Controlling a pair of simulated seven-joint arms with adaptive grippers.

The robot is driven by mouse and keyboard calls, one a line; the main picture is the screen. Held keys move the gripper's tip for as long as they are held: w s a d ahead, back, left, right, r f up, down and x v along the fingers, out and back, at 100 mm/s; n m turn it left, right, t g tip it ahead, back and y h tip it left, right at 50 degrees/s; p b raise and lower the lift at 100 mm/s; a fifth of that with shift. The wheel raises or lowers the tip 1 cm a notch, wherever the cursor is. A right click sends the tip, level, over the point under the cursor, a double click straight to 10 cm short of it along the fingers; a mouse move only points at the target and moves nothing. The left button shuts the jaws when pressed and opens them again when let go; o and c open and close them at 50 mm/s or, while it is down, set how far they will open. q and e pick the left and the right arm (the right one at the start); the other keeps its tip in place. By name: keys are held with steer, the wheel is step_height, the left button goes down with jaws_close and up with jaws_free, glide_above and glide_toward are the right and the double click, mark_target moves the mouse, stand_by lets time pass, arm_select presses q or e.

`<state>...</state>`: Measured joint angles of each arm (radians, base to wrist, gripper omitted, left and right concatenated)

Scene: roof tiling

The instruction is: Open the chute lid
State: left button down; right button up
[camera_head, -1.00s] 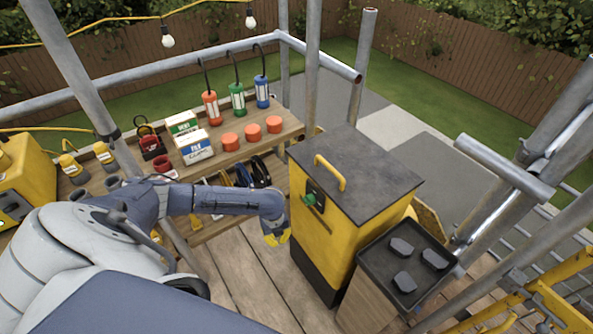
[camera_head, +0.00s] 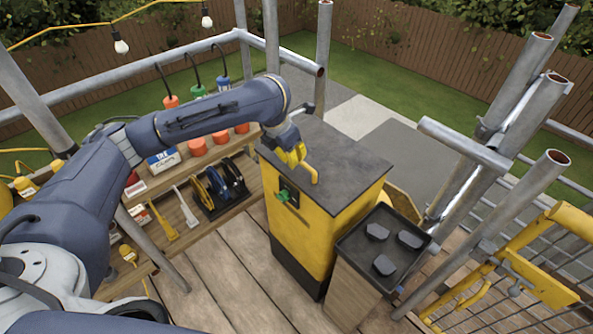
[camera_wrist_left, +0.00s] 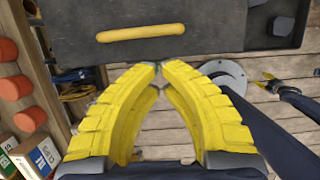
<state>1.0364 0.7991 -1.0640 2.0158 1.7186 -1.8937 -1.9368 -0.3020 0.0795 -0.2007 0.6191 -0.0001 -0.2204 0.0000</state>
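The chute lid (camera_head: 345,150) is a dark flat top, lying closed on a tall yellow box (camera_head: 300,225). Its yellow bar handle (camera_head: 308,170) stands near the front edge; in the left wrist view the handle (camera_wrist_left: 135,34) lies across the top, just beyond my fingertips. A green knob (camera_head: 284,195) sits on the box front below it. My left gripper (camera_head: 297,158) is above the lid's front edge beside the handle. In the wrist view its yellow fingertips (camera_wrist_left: 160,67) nearly meet, with nothing between them. What seems to be my right gripper (camera_wrist_left: 270,81) shows small at the right.
A black tray (camera_head: 355,245) with dark blocks stands right of the box. A wooden shelf with orange pots (camera_head: 197,147) and hand tools lies left. Scaffold poles (camera_head: 520,110) and a yellow gate (camera_head: 545,280) bound the right. The plank floor (camera_head: 215,270) before the box is clear.

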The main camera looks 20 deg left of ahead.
mark_target(302, 179)
arm_select(q)
steer(key=x, duration=0.9)
steer(key=shift+w+d+f, duration=0.1)
steer(key=shift+w+f, duration=0.05)
steer(key=shift+f, duration=0.2)
steer(key=shift+r, duration=0.15)
